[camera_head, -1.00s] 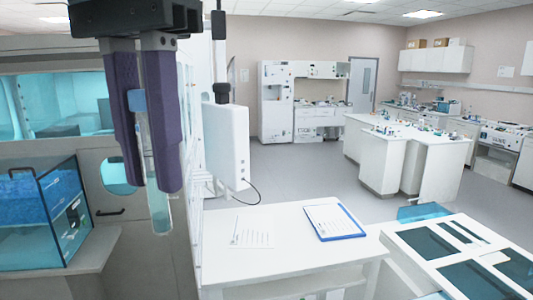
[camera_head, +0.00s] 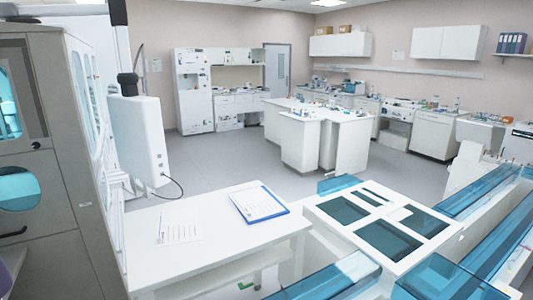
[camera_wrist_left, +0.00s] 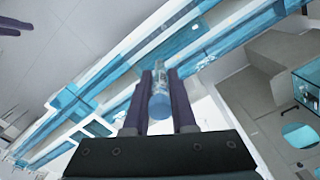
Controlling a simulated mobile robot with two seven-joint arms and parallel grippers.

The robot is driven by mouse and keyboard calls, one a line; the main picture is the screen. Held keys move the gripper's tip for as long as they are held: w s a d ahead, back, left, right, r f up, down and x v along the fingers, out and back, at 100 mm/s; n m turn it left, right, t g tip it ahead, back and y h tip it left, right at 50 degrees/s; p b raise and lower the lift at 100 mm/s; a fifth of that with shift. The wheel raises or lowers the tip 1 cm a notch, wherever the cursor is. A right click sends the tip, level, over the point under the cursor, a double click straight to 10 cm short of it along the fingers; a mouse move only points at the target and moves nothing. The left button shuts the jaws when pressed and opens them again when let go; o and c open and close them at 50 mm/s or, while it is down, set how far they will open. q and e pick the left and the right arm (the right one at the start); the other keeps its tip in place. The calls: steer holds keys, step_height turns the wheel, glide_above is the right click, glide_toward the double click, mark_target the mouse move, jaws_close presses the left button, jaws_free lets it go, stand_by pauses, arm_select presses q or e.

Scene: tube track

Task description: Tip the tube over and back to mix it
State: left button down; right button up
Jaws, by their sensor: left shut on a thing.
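My left gripper (camera_wrist_left: 160,74) shows in the left wrist view, its two dark purple fingers shut on the tube. The tube (camera_wrist_left: 160,104) is clear and pale blue and lies between the fingers. One rounded end of it points toward the wrist camera. The fingers hide its sides, and I cannot tell its exact tilt. In the head view the tube is out of sight; only a small purple piece shows at the bottom left corner, perhaps part of the left gripper. My right gripper is in neither view.
A white table (camera_head: 205,262) in the head view holds a blue-edged clipboard (camera_head: 258,204) and a paper sheet (camera_head: 178,228). Blue-and-white equipment (camera_head: 372,226) stands at the lower right. A grey cabinet (camera_head: 72,235) is close on the left. Open floor (camera_head: 222,150) lies beyond the table.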

arm_select(q)
steer(key=shift+r, duration=0.1)
steer(key=w+r+p, duration=0.1)
steer(key=w+r, duration=0.4)
steer(key=shift+p, duration=0.3)
stand_by(0.8)
steer(key=s+f, duration=0.2)
steer(key=s, duration=0.1)
steer(key=s+f, duration=0.1)
steer(key=s, duration=0.1)
steer(key=shift+f, duration=0.3)
stand_by(0.4)
steer(key=w+r+p, duration=0.1)
steer(key=w+r, duration=0.4)
stand_by(1.0)
